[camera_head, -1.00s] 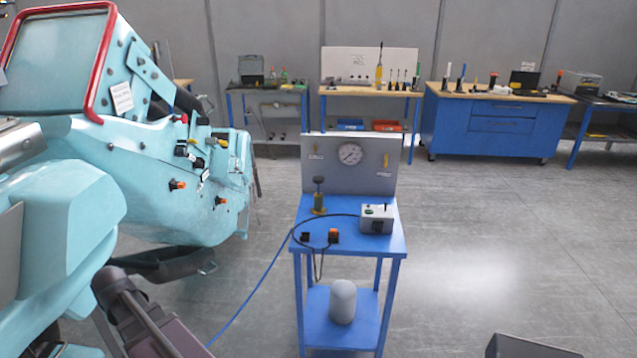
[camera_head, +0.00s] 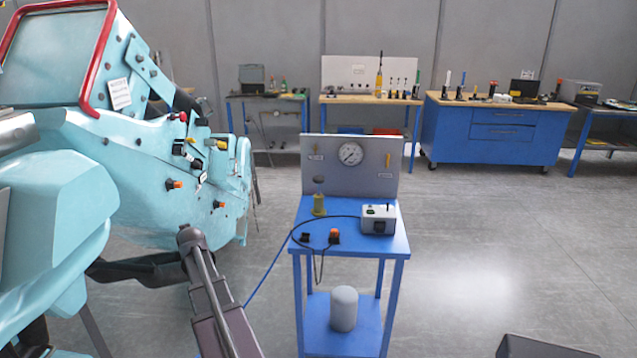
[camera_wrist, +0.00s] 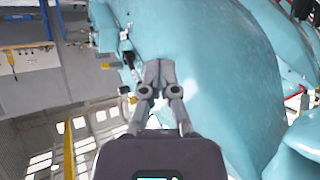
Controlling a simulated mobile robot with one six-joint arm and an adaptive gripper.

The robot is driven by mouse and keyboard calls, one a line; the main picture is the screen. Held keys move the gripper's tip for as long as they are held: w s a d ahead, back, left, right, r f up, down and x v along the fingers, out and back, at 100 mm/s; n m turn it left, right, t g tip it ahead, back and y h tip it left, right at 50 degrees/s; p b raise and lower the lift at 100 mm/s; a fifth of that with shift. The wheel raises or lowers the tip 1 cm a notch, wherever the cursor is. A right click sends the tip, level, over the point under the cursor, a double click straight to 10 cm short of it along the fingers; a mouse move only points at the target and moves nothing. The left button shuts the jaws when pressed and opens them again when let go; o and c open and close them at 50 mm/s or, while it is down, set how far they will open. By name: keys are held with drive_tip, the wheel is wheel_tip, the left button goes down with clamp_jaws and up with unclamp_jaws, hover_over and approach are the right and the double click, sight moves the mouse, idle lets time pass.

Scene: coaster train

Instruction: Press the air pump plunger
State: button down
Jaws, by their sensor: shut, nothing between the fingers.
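The air pump (camera_head: 319,206) stands on the left part of the blue cart's top (camera_head: 385,243). It has a short olive-yellow body, with a round plunger knob (camera_head: 318,180) above it in front of the grey gauge panel. My gripper (camera_wrist: 160,72) is shut and empty in the wrist view, its two fingertips together in front of the large teal machine body. The pump cannot be made out in the wrist view. In the head view my dark arm rises from the bottom, left of the cart and apart from it; the fingertips cannot be made out there.
The teal machine (camera_head: 130,170) fills the left side. A blue hose trails to the floor. The floor at right is open; benches line the wall.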

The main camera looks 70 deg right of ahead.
drive_tip(key=s+d+r+m+h+b, duration=0.1)
drive_tip(key=s+d+m+h+b, duration=0.15)
drive_tip(key=s+d, duration=0.55)
drive_tip(key=s+d+r+m+h+b, duration=0.15)
drive_tip(key=s+d+h, duration=0.25)
drive_tip(key=d, duration=0.8)
drive_tip(key=s+d+r+m+h+b, duration=0.1)
drive_tip(key=s+d+h+b, duration=0.2)
drive_tip(key=s+d, duration=0.6)
drive_tip(key=s+d+r+m+g+h+b, duration=0.2)
drive_tip(key=s+d+h, duration=0.2)
drive_tip(key=s+d, duration=0.5)
drive_tip(key=shift+d+g, duration=0.2)
drive_tip(key=shift+g, duration=0.2)
drive_tip(key=shift+w+d+r, duration=0.1)
drive_tip(key=shift+r, duration=0.05)
wheel_tip(320, 180, up, 3)
drive_tip(key=p, duration=0.4)
hover_over(319, 179)
drive_tip(key=shift+r, duration=0.1)
drive_tip(key=shift+w+d+b, duration=0.1)
drive_tip(key=shift+d+b, duration=0.05)
drive_tip(key=shift+b, duration=0.25)
drive_tip(key=shift+f+b, duration=1.85)
drive_tip(key=shift+f, duration=0.15)
